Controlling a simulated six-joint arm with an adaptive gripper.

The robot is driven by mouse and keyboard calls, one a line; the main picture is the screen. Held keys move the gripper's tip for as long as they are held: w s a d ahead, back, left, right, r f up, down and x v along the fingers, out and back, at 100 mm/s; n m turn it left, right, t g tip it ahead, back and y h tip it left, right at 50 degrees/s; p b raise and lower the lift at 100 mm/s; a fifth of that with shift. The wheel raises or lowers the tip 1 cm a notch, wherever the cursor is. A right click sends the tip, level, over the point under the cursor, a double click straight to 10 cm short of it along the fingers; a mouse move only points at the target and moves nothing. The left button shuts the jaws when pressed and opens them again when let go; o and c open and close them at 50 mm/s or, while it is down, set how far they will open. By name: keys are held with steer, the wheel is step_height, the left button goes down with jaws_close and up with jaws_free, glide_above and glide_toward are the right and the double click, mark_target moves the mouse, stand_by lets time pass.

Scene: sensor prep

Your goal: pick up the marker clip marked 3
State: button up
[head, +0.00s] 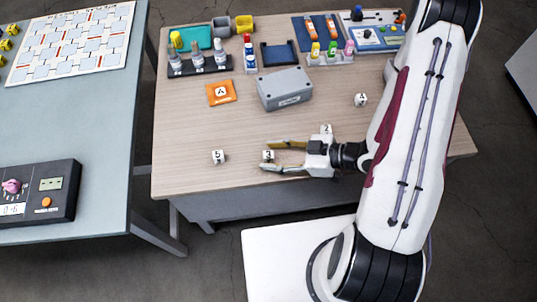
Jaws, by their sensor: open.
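The marker clip marked 3 (268,155) is a small white block with a black number, near the front edge of the wooden table (190,128). My gripper (265,156) reaches in from the right, low over the table. Its two fingers are open, one on the far side and one on the near side of the clip, with the clip at their tips. I cannot tell whether either finger touches it. Similar clips stand apart: 5 (218,157) to the left, 2 (326,129) just behind my gripper, and 4 (361,100) farther back right.
A grey box (284,88) and an orange card marked A (221,92) lie behind my gripper. Bottles, trays and tools line the table's back. A grey-blue table (100,115) stands at left. The wood around clip 5 is clear.

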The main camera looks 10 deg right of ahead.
steer(key=shift+x, duration=0.9)
steer(key=c, duration=1)
